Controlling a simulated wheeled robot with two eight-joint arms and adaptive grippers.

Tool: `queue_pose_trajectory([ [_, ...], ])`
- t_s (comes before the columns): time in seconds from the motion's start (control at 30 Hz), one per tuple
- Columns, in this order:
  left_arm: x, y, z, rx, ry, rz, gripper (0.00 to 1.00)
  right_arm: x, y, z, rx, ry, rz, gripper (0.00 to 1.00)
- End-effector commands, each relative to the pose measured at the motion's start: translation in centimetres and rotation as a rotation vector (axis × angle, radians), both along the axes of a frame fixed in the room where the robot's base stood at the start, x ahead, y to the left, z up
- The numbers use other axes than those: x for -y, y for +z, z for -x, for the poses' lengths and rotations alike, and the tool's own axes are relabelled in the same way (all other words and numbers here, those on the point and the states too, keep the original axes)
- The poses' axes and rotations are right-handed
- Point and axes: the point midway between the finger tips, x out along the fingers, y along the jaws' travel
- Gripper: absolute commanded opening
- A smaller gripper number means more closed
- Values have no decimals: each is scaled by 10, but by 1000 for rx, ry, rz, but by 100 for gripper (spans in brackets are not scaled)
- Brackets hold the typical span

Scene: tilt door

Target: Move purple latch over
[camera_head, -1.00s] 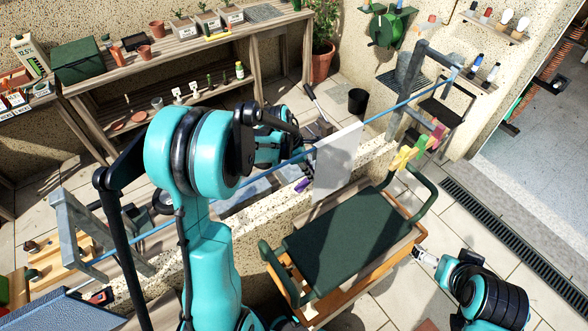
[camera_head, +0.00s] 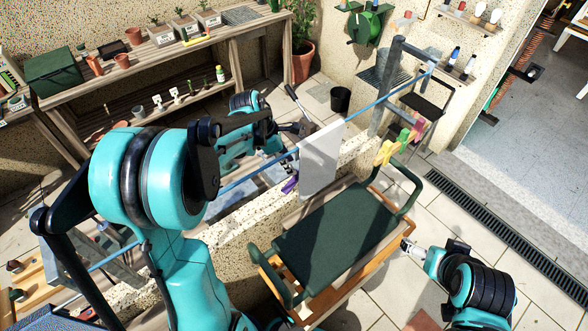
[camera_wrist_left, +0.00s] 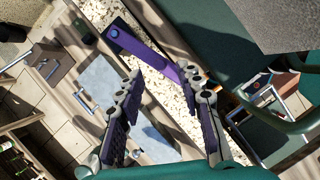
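The purple latch (camera_wrist_left: 150,52) is a flat bar with a round pivot at its upper left end in the left wrist view. It lies along the speckled wall top; its lower right end is near my left fingertips. In the head view only a small purple piece of the latch (camera_head: 290,185) shows beside the white panel. My left gripper (camera_wrist_left: 166,80) is open, its two fingers apart, with the latch just ahead of the tips; contact is unclear. In the head view the panel partly hides that gripper. My right gripper (camera_head: 408,246) is low at the right, away from the latch; its finger opening is unclear.
A white panel (camera_head: 320,160) hangs on a blue rail by the left gripper. A green-topped cart (camera_head: 335,230) stands in front of the low speckled wall. A wooden bench with pots (camera_head: 120,62) is behind. Paved floor is free at the right.

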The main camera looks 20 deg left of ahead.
Motion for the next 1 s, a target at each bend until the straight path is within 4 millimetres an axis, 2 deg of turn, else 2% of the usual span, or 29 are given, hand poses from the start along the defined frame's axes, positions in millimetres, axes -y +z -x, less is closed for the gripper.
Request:
queue_pose_trajectory([
  [0.1, -9, 25, 5, 0, 2, 0, 37, 0, 0, 0, 0, 0, 0, 94],
  [0.3, -18, 51, 11, 0, 1, 0, 37, 0, 0, 0, 0, 0, 0, 94],
  [0.67, -20, 58, 12, 0, 0, 0, 37, 0, 0, 0, 0, 0, 0, 94],
  [0.77, -20, 59, 10, 6, 8, 6, 15, 0, 0, 0, 0, 0, 0, 94],
  [0.8, -18, 61, 6, 19, 26, 17, 5, 0, 0, 0, 0, 0, 0, 94],
  [0.83, -17, 63, 2, 33, 50, 32, 0, 0, 1, 0, 0, 0, 0, 94],
  [0.93, -8, 80, -28, 123, 200, 136, 0, 0, 3, 0, 0, 0, 0, 94],
  [1.0, -3, 105, -59, 210, 372, 268, 0, 0, 5, 0, 0, 0, 0, 94],
])
